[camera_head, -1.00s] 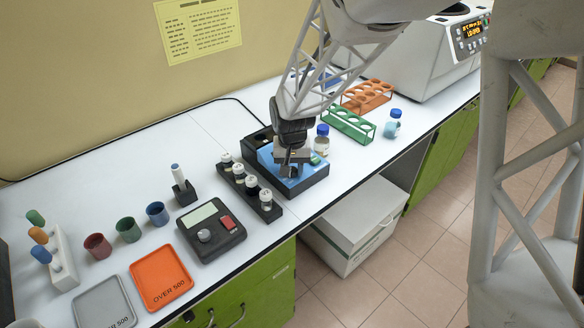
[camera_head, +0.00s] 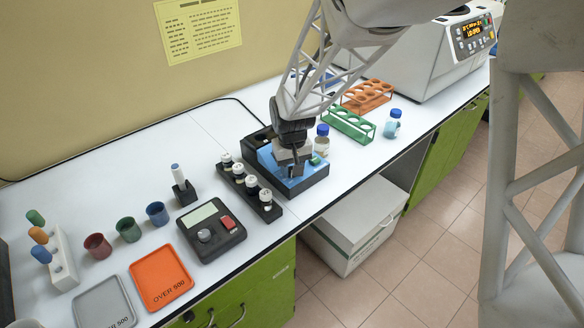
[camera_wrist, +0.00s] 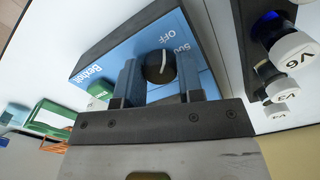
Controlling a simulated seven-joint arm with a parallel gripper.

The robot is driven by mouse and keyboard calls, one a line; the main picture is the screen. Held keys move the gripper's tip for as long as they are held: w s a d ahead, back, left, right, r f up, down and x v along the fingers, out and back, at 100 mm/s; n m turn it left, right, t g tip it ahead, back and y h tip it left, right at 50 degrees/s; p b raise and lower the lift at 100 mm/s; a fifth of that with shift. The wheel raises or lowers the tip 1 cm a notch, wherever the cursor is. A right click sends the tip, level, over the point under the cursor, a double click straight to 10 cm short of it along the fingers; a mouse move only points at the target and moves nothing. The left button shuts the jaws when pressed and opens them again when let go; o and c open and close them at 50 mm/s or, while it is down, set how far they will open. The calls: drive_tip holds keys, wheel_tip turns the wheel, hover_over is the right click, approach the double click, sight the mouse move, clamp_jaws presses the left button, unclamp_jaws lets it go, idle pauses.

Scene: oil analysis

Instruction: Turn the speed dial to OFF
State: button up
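The speed dial (camera_wrist: 158,68) is a round black knob with a white pointer line, on the blue top of a small device (camera_wrist: 105,62). Its labels "OFF" and what looks like "500" sit beyond the dial, upside down in the wrist view. The pointer end lies near the space between them; I cannot tell its exact setting. My gripper (camera_wrist: 159,80) has one finger on each side of the dial, seemingly touching both sides. In the head view, the device (camera_head: 315,177) stands near the bench's front edge, and my gripper (camera_head: 292,170) covers the dial.
A black rack (camera_head: 268,212) with several white-capped vials stands close left of the device. A blue-capped bottle (camera_head: 322,146) stands close right. Green (camera_head: 350,126) and orange racks are behind to the right. A scale (camera_head: 212,228) and trays are further left.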

drive_tip(key=o, duration=0.4)
drive_tip(key=shift+r, duration=0.1)
drive_tip(key=shift+r, duration=3.8)
